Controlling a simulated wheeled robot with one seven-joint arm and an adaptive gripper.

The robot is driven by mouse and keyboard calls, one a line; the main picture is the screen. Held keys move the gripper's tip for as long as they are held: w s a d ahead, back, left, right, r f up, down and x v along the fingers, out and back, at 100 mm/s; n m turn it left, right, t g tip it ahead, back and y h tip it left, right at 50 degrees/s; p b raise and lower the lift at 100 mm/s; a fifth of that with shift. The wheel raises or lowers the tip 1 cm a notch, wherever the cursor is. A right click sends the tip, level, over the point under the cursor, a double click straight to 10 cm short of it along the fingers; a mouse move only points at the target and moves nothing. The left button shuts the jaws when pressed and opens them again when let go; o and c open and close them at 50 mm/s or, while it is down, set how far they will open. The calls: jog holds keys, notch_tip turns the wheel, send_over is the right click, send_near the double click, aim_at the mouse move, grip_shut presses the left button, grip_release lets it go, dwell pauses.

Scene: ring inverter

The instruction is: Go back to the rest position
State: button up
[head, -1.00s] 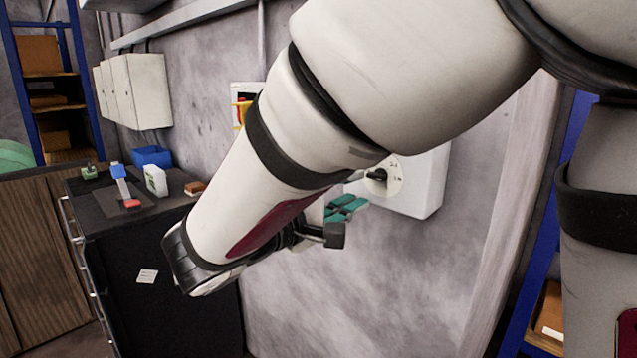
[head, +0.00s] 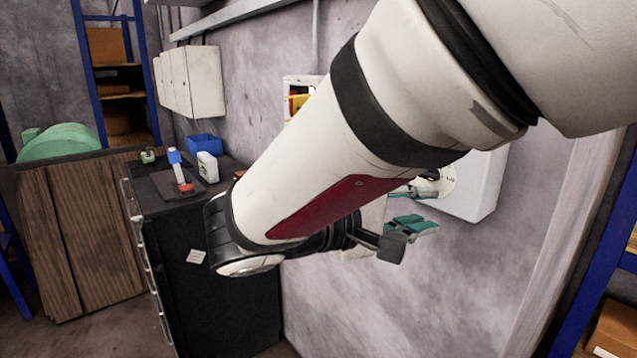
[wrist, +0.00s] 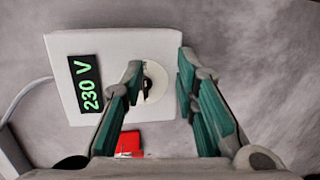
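My gripper (wrist: 160,65) has its two teal fingers spread apart with nothing held between them. It also shows in the head view (head: 424,208), below and left of the white wall box (head: 482,190), partly in front of it. In the wrist view the white box (wrist: 75,45) carries a black display (wrist: 86,84) reading "230 V" in green. Its round dial with a dark knob (wrist: 150,84) shows between the fingers, partly behind the left one. The fingers appear clear of the knob, though the depth is hard to judge. My arm hides part of the box in the head view.
A black cabinet (head: 225,285) with a blue bin (head: 204,143) and small items on top stands left of my forearm. A red and yellow switch (head: 298,102) is on the wall behind my arm. Blue shelving (head: 590,270) stands at right. Floor shows at lower left.

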jog(key=s+d+f+m+g+y+p, duration=0.1)
jog(key=s+d+m+g+y+p, duration=0.15)
jog(key=s+d, duration=0.35)
jog(key=s+d+f+m+g+y+p, duration=0.15)
jog(key=s+d+g+y, duration=0.25)
jog(key=s, duration=0.5)
jog(key=s+a+m+t+y+p, duration=0.2)
jog(key=s+a+y, duration=0.3)
jog(key=y, duration=0.3)
jog(key=shift+s+r+t+p, duration=0.3)
jog(key=shift+s+t+p, duration=0.25)
jog(key=shift+s, duration=0.3)
dwell(1.1)
